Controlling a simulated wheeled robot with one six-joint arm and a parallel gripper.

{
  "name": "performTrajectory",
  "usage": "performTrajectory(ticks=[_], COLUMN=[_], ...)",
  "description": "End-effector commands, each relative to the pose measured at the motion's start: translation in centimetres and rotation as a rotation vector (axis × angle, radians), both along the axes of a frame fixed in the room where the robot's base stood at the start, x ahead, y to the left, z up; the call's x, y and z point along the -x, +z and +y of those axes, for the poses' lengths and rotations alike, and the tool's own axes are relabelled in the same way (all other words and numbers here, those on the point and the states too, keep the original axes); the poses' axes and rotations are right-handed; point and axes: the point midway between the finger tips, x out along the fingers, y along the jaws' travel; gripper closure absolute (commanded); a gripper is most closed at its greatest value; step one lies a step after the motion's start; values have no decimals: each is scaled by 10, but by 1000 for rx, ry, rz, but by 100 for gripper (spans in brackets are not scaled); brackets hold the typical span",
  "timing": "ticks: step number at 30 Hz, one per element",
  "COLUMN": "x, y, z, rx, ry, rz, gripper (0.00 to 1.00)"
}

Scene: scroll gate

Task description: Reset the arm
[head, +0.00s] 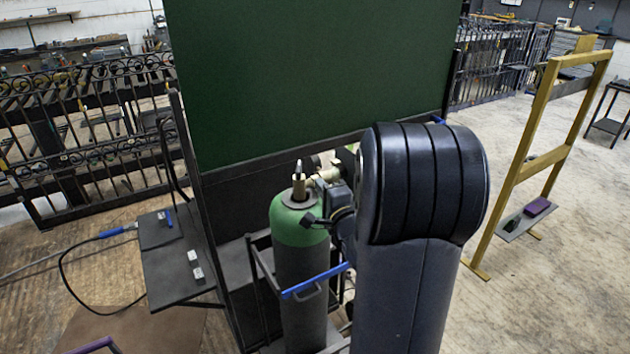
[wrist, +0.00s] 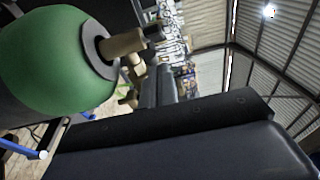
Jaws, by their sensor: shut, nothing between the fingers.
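My arm rises large and dark in the right half of the head view, folded at a thick ribbed joint. My gripper (head: 309,220) is the small dark end at its left, in front of the upper part of a green-topped gas cylinder (head: 293,228). It is shut with nothing in it. I cannot tell whether it touches the cylinder. In the wrist view the cylinder's green shoulder (wrist: 55,55) and brass valve (wrist: 122,42) are close, at upper left.
The cylinder stands in a cart with a blue handle (head: 315,281). A dark green panel (head: 310,80) stands behind it. A small side table (head: 180,262) is at left. A yellow frame (head: 530,130) with a shelf stands at right, with clear floor around it.

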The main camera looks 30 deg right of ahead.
Motion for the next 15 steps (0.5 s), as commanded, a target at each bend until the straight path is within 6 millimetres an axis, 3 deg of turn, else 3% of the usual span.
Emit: performTrajectory(ticks=[6, 15], x=[24, 27], y=[0, 0], z=[3, 4], rx=[0, 0], ry=[-1, 0], rz=[-1, 0], gripper=[100, 100])
